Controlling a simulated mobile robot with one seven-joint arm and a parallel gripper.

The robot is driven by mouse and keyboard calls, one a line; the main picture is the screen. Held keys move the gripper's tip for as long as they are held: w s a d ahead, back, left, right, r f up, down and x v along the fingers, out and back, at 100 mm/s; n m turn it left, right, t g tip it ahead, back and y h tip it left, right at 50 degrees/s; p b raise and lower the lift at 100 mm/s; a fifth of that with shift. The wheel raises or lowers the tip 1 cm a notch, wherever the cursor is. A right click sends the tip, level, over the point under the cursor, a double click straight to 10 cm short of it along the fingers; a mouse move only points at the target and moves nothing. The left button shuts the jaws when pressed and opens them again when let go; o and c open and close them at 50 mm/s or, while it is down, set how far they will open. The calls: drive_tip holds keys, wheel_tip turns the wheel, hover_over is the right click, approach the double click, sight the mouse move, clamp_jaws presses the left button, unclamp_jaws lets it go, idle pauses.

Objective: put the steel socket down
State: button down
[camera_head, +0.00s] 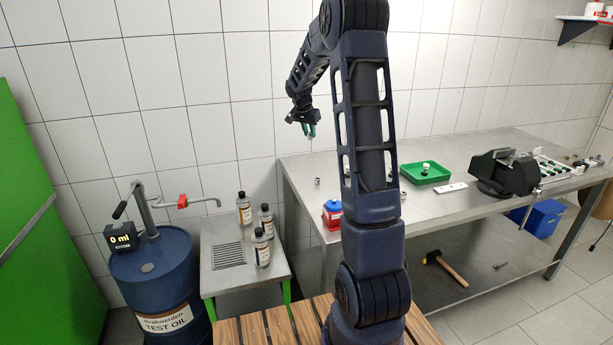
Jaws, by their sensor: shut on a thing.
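My gripper (309,130), with teal fingertips, points down above the left back part of the steel workbench (450,205). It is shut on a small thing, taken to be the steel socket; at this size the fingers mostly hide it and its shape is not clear. The gripper is well clear of the bench top. A small grey metal cylinder (317,182) stands on the bench below the gripper. Another small metal cylinder (403,197) stands just right of my arm.
Several bottles (262,250) stand on a lower side table. My arm hides the bench's middle.

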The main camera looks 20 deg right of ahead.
drive_tip(key=w, duration=0.7)
drive_tip(key=shift+n, duration=0.3)
drive_tip(key=f, duration=2)
drive_tip(key=shift+w+d+f, duration=0.3)
drive_tip(key=shift+d, duration=0.05)
drive_tip(key=shift+f, duration=0.15)
drive_tip(key=c, duration=1.3)
unclamp_jaws()
drive_tip(key=shift+o, duration=0.2)
